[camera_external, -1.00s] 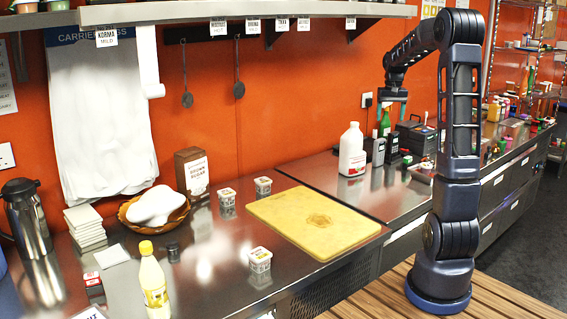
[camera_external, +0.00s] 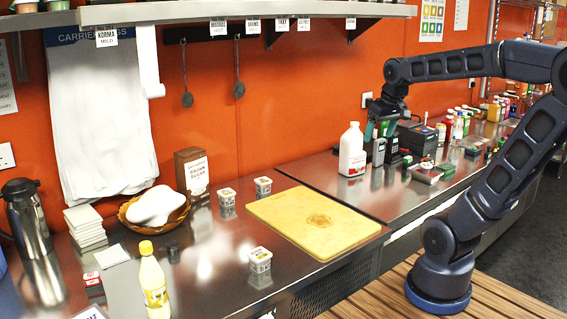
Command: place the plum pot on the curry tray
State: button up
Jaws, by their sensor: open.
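My gripper (camera_external: 381,131) is at the back of the far counter, above and beside the dark containers, with its teal fingers pointing down. It is open, and I see nothing held between the fingers. A low tray (camera_external: 426,174) with small red and green items lies on the far counter, right of and below the gripper; I cannot tell for sure whether it is the curry tray. I cannot pick out the plum pot with certainty; small items near that tray are too small to tell apart.
A white jug (camera_external: 352,152) stands left of the gripper, and dark containers (camera_external: 379,153) stand just below it. A yellow cutting board (camera_external: 290,218) lies on the near counter with white tubs (camera_external: 260,260) around it. A shelf (camera_external: 240,12) runs above the near counter.

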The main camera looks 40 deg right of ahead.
jog(key=s+a+f+n, duration=0.1)
jog(key=s+a+f, duration=0.2)
jog(key=s, duration=0.4)
jog(key=shift+a+f+n+t+y, duration=0.15)
jog(key=shift+a+n+t+y, duration=0.2)
jog(key=shift+a, duration=0.3)
